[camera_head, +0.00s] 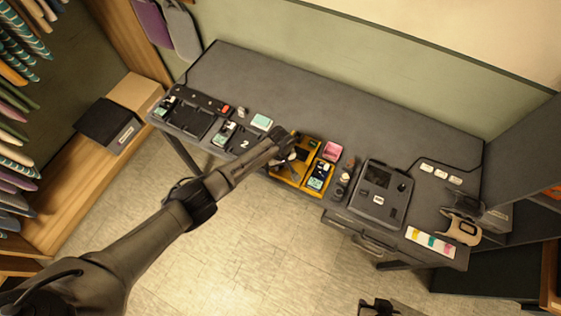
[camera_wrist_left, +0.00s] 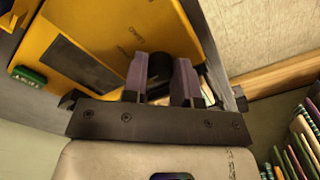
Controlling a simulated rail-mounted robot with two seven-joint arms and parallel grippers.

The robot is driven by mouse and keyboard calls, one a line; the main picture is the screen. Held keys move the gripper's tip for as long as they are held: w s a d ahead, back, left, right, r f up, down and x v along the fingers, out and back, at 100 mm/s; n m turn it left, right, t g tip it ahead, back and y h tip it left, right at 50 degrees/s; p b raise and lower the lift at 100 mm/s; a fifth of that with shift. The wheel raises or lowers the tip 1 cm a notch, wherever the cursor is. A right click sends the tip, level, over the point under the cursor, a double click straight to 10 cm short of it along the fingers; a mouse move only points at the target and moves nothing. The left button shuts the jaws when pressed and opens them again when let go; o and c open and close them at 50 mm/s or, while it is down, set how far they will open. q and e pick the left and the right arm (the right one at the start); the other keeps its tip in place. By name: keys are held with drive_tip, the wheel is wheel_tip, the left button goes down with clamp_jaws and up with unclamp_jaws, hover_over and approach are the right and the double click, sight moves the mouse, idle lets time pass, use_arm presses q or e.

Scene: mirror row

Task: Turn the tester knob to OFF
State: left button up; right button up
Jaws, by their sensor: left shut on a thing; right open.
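A dark box-shaped device (camera_head: 383,192), which looks like the tester, sits on the bench right of centre, with a screen and a small round knob (camera_head: 401,187). The knob's setting is too small to read. My left gripper (camera_head: 288,150) is at the yellow tray (camera_head: 306,188), well left of the device. In the left wrist view my left gripper (camera_wrist_left: 162,85) is shut on a dark rounded piece (camera_wrist_left: 185,76) beside a yellow surface (camera_wrist_left: 115,27). Most of that piece is hidden by the fingers. My right gripper (camera_head: 377,307) is open at the bottom edge, away from the bench.
The bench (camera_head: 300,95) is bare along its back. Shelves (camera_head: 535,215) stand beyond.

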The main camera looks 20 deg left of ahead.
idle(0.3)
use_arm(q)
drive_tip(key=o, duration=0.9)
drive_tip(key=shift+r, duration=0.1)
wheel_tip(320, 180, up, 14)
drive_tip(key=shift+f, duration=0.2)
idle(0.5)
